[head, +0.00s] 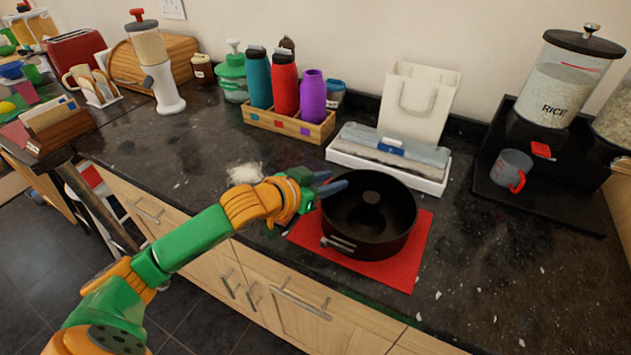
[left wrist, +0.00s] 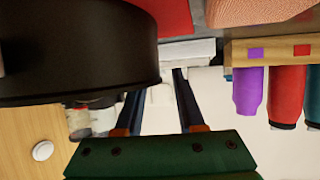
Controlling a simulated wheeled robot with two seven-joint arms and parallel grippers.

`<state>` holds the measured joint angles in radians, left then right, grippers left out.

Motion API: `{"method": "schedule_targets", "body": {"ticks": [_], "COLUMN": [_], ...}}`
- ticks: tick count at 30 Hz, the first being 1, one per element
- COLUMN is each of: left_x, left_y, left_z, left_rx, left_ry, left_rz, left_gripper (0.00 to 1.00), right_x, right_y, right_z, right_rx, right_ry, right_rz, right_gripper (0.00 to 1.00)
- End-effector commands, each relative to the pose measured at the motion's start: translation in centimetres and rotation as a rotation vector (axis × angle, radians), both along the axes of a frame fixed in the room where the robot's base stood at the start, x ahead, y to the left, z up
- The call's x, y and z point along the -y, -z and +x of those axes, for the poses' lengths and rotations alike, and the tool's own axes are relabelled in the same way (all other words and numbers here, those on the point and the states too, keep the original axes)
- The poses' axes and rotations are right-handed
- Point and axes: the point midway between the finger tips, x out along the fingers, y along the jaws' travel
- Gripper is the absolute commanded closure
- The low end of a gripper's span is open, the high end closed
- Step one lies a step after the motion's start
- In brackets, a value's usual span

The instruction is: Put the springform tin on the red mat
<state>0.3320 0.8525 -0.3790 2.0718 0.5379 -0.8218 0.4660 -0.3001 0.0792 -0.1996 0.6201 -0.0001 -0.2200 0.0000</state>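The black springform tin (head: 375,238) stands upright on the red mat (head: 412,262), with a post in its middle and a latch at its front left. Mat shows to its left, front and right; the tin hides the back. My left gripper (head: 334,186) is at the tin's upper left side, its dark blue fingers pointing toward it. In the left wrist view, the gripper (left wrist: 157,85) has its fingers apart with nothing gripped between them. The tin's dark wall (left wrist: 70,55) is close beside them, and a bit of mat (left wrist: 172,14) shows. My right gripper is out of view.
A wooden bottle box (head: 322,133) is at the back. A grey cup (head: 510,168) stands at right. The right front counter is clear.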

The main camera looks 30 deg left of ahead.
Motion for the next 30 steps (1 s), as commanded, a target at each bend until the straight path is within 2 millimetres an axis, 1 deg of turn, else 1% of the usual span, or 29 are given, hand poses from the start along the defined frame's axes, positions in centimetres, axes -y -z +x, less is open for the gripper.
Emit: {"method": "schedule_targets", "body": {"ticks": [1,3,7,10,14,15,21,30], "left_x": [-0.2,-0.6,-1.2,-1.8,-2.1,-2.2,-2.8,-2.9], "left_y": [-0.8,-1.4,-2.3,-2.6,-3.5,-3.7,-4.4,-4.4], "left_z": [-0.8,-2.1,-4.2,-5.4,-7.1,-7.4,-9.0,-9.4], "left_rx": [-0.004,-0.004,-0.005,-0.006,-0.006,-0.005,-0.003,0.0], "left_ry": [0.001,0.003,0.004,-0.002,0.007,0.002,0.001,0.002], "left_rz": [0.003,0.005,0.005,0.003,0.005,-0.001,-0.002,0.001], "left_gripper": [0.62,0.62,0.62,0.62,0.62,0.62,0.62,0.62], "right_x": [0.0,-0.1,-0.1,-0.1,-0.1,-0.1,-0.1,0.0], "right_y": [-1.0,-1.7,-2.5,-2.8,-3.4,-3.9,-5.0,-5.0], "right_z": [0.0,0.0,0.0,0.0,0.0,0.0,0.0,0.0], "right_rx": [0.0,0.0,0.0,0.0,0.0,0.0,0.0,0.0], "right_ry": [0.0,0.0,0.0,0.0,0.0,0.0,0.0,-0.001], "right_rz": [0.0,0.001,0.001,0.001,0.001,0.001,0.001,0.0], "right_gripper": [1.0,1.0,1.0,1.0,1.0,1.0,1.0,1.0]}}
